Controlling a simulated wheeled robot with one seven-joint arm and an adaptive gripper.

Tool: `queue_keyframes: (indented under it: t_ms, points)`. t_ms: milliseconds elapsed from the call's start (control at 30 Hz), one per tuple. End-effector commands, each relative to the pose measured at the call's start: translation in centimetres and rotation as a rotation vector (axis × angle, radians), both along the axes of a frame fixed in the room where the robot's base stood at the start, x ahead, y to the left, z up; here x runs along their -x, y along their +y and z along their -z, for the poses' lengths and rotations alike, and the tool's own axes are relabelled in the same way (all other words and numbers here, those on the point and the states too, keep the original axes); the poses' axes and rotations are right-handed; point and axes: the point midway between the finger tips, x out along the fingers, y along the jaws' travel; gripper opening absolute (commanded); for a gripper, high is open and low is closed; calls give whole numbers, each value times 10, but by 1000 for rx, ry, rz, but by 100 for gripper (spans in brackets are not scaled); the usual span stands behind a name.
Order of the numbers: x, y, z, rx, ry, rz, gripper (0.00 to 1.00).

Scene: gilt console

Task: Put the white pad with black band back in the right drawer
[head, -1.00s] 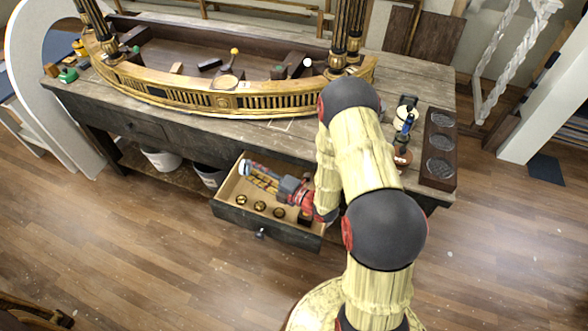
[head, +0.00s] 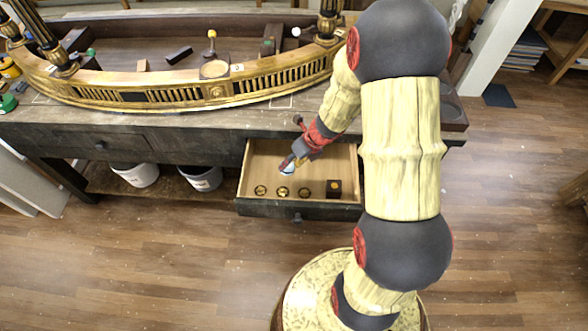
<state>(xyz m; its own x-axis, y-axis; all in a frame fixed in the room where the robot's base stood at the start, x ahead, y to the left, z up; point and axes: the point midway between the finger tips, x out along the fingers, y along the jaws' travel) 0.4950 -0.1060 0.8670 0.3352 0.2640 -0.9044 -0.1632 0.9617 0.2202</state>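The right drawer (head: 262,207) is pulled open beneath the console's tabletop. The pad appears above the drawer floor; the exact gap cannot be told.
The drawer's right rear is bare. A curved gilt rail (head: 180,90) runs along the tabletop above.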

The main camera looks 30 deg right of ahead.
Motion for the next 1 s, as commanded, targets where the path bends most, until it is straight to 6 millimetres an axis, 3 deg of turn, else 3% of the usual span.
queue_keyframes:
  t_ms: [33,100,200,300,467,800,1000]
  points:
    - [1,-24,-1,60,-17,-28,19]
    - [2,-50,-6,126,-35,-69,19]
    - [1,-75,-13,182,-52,-108,19]
    - [1,-87,-15,206,-61,-127,19]
    - [1,-90,8,213,-61,-137,19]
    - [1,-90,91,210,-61,-135,19]
    - [-2,-89,128,212,-62,-138,19]
